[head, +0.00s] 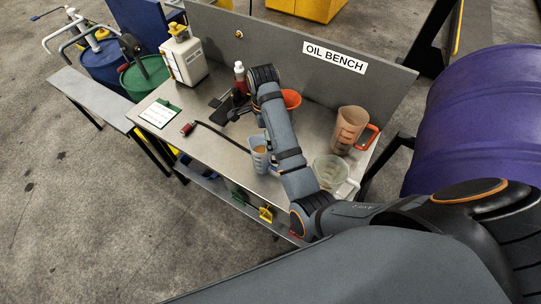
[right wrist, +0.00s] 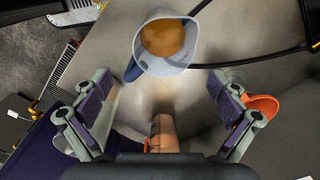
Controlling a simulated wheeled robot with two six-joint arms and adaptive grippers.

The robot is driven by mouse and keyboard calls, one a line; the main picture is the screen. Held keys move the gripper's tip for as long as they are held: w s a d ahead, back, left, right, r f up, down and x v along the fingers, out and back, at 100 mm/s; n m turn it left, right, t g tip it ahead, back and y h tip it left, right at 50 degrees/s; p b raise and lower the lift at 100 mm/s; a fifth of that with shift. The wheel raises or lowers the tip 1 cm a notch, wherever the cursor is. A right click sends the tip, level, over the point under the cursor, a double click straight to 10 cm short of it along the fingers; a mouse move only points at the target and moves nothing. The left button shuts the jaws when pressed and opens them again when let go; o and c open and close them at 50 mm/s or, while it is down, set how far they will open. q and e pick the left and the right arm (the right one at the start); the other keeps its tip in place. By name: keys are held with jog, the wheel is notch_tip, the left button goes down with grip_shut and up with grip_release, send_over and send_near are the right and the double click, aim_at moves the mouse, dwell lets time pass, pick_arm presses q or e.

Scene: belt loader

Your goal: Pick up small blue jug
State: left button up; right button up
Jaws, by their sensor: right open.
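The small blue jug (head: 259,157) stands on the bench's front half, left of my right forearm in the head view. In the right wrist view the jug (right wrist: 163,62) is at the top centre, seen from above, with amber liquid inside and a darker blue handle at its lower left. My right gripper (right wrist: 160,110) is open, with nothing held. Its two fingers are spread to the left and right below the jug in that view, and the jug is not between them. My left gripper is not in view.
The grey bench (head: 205,150) also holds a brown jug (head: 349,128), a clear jug (head: 331,171), an orange funnel (head: 291,99), a red bottle (head: 240,75) and a white canister (head: 184,58). A black hose (head: 225,135) lies near the blue jug. A back panel (head: 300,35) stands behind.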

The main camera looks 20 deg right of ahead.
aim_at(264, 149)
jog(key=f+b, duration=0.3)
jog(key=f, duration=0.1)
jog(key=f+b, duration=0.4)
jog(key=shift+w+a, duration=0.15)
jog(key=shift+a, duration=0.05)
jog(key=shift+w+f, duration=0.2)
jog(key=shift+f, duration=0.75)
jog(key=shift+s, duration=0.15)
jog(key=c, duration=1.7)
jog(key=shift+o, duration=0.2)
jog(key=shift+r, duration=0.1)
